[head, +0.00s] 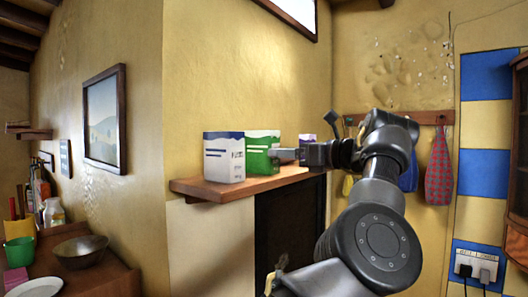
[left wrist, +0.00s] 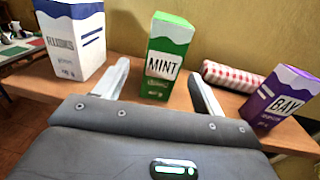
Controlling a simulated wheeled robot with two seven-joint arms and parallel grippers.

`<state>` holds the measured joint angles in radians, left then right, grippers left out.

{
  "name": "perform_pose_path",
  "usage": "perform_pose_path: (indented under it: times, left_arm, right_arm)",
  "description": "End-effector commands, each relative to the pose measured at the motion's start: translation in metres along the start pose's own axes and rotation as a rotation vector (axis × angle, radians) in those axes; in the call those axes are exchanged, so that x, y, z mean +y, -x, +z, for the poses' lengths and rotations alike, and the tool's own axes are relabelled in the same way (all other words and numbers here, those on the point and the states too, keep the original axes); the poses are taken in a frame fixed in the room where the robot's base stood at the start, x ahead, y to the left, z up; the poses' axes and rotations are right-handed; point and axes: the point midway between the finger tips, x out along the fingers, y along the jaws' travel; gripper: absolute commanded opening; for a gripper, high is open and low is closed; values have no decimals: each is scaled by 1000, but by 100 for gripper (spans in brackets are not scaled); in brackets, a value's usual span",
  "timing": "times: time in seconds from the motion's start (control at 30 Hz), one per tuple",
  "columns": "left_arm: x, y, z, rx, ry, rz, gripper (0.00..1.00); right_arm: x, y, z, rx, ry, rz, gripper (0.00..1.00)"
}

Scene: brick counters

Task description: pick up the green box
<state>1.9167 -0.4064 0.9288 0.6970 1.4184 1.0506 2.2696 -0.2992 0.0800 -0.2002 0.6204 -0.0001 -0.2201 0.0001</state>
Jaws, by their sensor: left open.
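The green box (head: 262,145) stands upright on a wooden wall shelf (head: 235,189), between a white and blue box and a purple one. In the left wrist view the green box (left wrist: 166,62) carries the label "MINT". My left gripper (head: 285,155) is open at shelf height, close to the box. In the left wrist view its two fingers (left wrist: 160,72) point toward the box, one on each side in the picture. I cannot tell whether the fingertips reach past its front face. The gripper is empty. My right gripper is not in view.
The white and blue box (head: 224,158) stands left of the green box. Cloths (head: 438,170) hang on the wall.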

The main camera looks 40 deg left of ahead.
Motion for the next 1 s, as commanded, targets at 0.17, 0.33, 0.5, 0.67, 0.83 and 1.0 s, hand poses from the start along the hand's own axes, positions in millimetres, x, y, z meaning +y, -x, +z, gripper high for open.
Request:
perform_pose_path:
  times: [0.17, 0.33, 0.5, 0.67, 0.83, 1.0]
  left_arm:
    - [0, -16, 2, -3, 5, -6, 69]
    - [-1, -31, 2, -5, 4, -8, 69]
    - [-1, -35, 3, -8, 4, -10, 69]
    - [-1, -39, 3, -6, 2, -8, 69]
    - [-3, -61, 4, -7, 1, -4, 69]
    - [-4, -83, 1, -8, 2, -6, 69]
  right_arm:
    - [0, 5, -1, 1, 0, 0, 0]
    - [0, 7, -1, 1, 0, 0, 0]
    - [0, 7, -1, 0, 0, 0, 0]
    - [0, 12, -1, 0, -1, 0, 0]
    - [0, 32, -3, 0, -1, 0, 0]
    - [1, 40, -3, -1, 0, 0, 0]
